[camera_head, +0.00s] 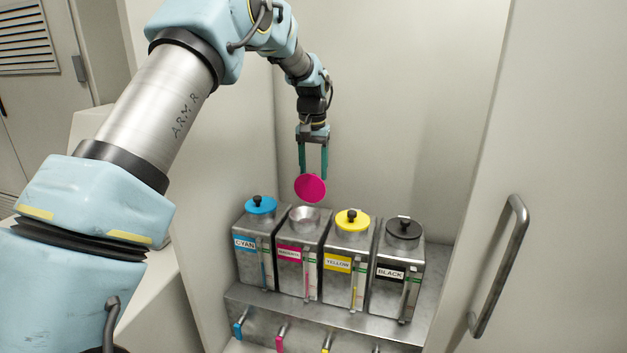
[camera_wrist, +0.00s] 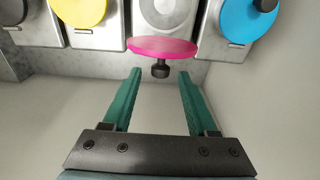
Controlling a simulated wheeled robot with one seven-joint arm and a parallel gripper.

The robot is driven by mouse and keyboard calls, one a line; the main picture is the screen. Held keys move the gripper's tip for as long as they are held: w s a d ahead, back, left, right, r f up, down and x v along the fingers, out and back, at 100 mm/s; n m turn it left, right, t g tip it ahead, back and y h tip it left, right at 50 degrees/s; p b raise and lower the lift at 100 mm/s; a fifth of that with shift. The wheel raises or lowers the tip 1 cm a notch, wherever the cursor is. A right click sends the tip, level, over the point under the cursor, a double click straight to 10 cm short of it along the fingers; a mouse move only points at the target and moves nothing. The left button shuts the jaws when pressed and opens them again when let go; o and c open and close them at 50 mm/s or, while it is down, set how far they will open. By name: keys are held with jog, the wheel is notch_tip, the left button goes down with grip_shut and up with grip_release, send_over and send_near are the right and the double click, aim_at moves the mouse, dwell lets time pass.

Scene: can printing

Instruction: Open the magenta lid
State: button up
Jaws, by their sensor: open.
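The magenta lid (camera_head: 310,188) is raised on edge at the back of the magenta tank (camera_head: 299,262), its flat face toward the head camera. The tank's round metal opening (camera_head: 304,216) is uncovered. In the wrist view the magenta lid (camera_wrist: 162,46) shows edge-on, and its black knob (camera_wrist: 160,68) points toward my gripper (camera_wrist: 160,76). My gripper is open, its two green fingers on either side of the knob, with a gap on both sides. In the head view my gripper (camera_head: 312,168) is above and behind the lid, which partly hides the fingertips.
The cyan lid (camera_head: 261,205), yellow lid (camera_head: 352,219) and black lid (camera_head: 403,228) lie closed on neighbouring tanks. The tanks stand in a row on a metal shelf (camera_head: 330,320). A wall is close behind. A door with a handle (camera_head: 499,265) stands at the right.

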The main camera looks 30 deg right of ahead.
jog(key=r+b, duration=0.1)
jog(key=r, duration=0.3)
jog(key=r+b, duration=0.1)
jog(key=r, duration=0.3)
jog(key=shift+s+a+r, duration=0.1)
jog(key=shift+s+a, duration=0.05)
jog(key=shift+s, duration=0.05)
